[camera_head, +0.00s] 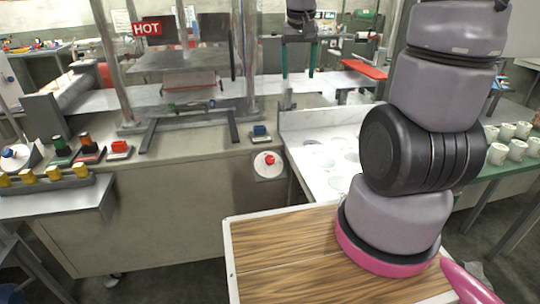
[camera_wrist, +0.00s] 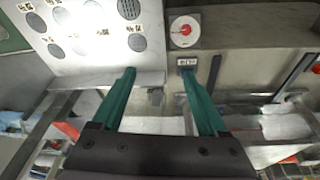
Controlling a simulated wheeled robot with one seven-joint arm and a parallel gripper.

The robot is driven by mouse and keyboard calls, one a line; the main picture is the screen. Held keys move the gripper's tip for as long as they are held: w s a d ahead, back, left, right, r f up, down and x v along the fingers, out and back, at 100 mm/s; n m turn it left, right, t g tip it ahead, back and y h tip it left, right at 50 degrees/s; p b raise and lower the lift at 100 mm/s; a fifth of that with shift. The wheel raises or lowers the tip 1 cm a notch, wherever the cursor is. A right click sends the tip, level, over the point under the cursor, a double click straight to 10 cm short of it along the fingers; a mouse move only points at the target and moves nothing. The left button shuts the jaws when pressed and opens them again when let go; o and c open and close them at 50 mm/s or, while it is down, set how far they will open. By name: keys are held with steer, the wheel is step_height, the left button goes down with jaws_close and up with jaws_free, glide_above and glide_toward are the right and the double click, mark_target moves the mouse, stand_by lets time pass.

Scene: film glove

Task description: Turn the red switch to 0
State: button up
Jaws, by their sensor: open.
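The red switch (camera_head: 269,160) is a small red knob on a round white dial, set in a grey plate on the front face of the machine bench. In the wrist view the red knob (camera_wrist: 186,30) shows on its white dial near the top, right of centre. The dial's markings are too small to read. My gripper (camera_head: 299,75) hangs above and behind the bench's front edge, apart from the switch. Its two teal fingers (camera_wrist: 158,72) are spread with nothing between them, and the switch lies beyond their tips.
A blue button box (camera_head: 260,131) sits on the bench just above the switch. A white panel with round holes (camera_head: 310,132) lies to the right. Metal posts and a press with a HOT sign (camera_head: 146,28) stand at left. A wood-topped surface (camera_head: 280,250) is in front.

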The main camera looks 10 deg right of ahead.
steer(key=w+a+f+n+g, duration=0.1)
steer(key=w+f, duration=0.1)
steer(key=f, duration=0.3)
steer(key=w+a+f, duration=0.1)
steer(key=w+f, duration=0.2)
steer(key=f, duration=0.1)
steer(key=n+g+y, duration=0.1)
steer(key=g, duration=0.1)
glide_above(270, 158)
step_height(270, 158, down, 12)
step_height(270, 158, down, 11)
steer(key=shift+f, duration=0.15)
jaws_close()
